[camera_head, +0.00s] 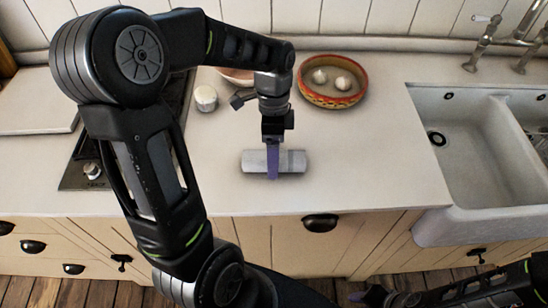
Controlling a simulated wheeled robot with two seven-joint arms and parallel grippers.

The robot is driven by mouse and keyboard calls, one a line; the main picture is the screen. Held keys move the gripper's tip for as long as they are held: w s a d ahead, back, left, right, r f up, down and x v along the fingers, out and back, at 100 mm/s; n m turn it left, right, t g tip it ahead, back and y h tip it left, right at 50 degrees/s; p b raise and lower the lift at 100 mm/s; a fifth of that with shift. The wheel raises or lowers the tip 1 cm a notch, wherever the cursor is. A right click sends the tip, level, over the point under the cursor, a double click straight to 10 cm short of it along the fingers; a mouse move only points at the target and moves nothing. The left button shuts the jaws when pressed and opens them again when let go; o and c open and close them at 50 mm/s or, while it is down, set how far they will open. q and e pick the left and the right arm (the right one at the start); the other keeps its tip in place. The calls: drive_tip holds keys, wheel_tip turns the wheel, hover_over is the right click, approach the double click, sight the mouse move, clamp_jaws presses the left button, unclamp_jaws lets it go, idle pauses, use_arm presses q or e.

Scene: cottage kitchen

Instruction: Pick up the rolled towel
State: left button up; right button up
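The rolled towel (294,162) is a pale grey-white roll lying on its side on the light countertop (390,190). My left gripper (272,162) points down over the middle of the towel. A purple finger crosses in front of the roll and hides part of it. The other finger is hidden, so I cannot tell whether the gripper grips the towel or is open around it. The towel appears to rest on the counter. My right gripper (366,297) is low at the bottom edge, away from the counter, and its opening is unclear.
A red-orange bowl (333,98) with pale round items stands behind the towel. A small white jar (206,98) and another bowl (236,76), partly hidden by my arm, are behind left. A white double sink (470,160) lies right. A dark hob (84,172) lies left.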

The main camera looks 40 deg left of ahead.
use_arm(q)
drive_tip(key=shift+c, duration=0.6)
drive_tip(key=c, duration=1.4)
